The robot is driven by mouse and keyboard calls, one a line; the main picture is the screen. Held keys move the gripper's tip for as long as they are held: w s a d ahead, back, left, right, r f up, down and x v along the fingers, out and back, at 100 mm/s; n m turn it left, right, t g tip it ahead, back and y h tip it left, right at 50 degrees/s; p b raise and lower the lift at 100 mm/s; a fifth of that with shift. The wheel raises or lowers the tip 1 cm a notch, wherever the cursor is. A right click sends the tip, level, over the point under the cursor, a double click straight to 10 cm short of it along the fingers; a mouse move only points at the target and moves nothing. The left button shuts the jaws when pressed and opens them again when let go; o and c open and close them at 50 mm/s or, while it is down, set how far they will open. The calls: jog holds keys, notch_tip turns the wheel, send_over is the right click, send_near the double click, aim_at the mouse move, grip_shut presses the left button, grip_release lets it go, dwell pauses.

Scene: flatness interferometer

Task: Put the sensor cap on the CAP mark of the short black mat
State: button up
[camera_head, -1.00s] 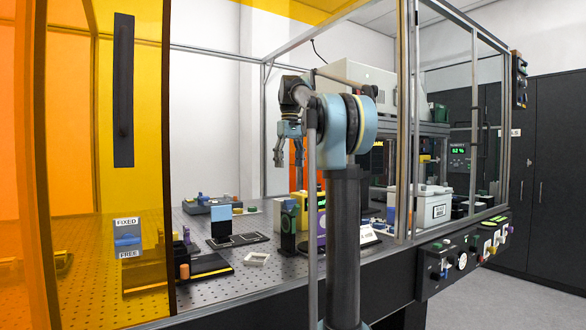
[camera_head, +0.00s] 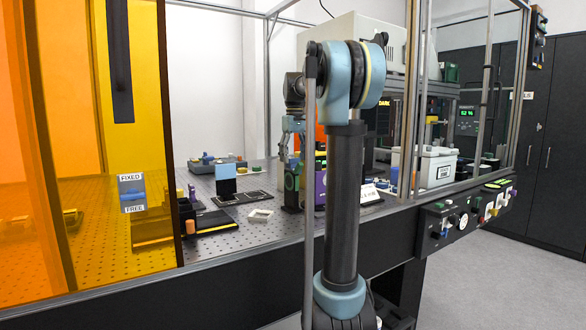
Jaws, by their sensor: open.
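My gripper (camera_head: 289,154) points down over the far part of the perforated table, left of my column and just above or behind a dark upright block. Its jaws are open, and I see nothing between them. One black mat (camera_head: 215,222) with a yellow edge lies at the front left of the table. Another dark flat piece (camera_head: 241,198) with pale outlines lies behind it. I cannot tell which is the short mat, and no CAP mark is readable. I cannot pick out the sensor cap for certain; a small orange cylinder (camera_head: 190,227) stands by the front mat.
A dark block with a green ring (camera_head: 291,187) stands below my gripper. A pale square frame (camera_head: 260,215) lies nearby. A blue-faced upright plate (camera_head: 225,178) stands left. Enclosure posts (camera_head: 411,100) and an orange panel (camera_head: 135,130) border the table. A white bin (camera_head: 437,168) is at right.

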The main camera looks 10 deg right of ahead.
aim_at(294, 163)
jog(key=shift+f, duration=1.9)
jog(key=c, duration=1.1)
jog(key=shift+r, duration=0.1)
jog(key=shift+r, duration=3)
jog(key=shift+a, duration=0.1)
jog(key=shift+c, duration=0.6)
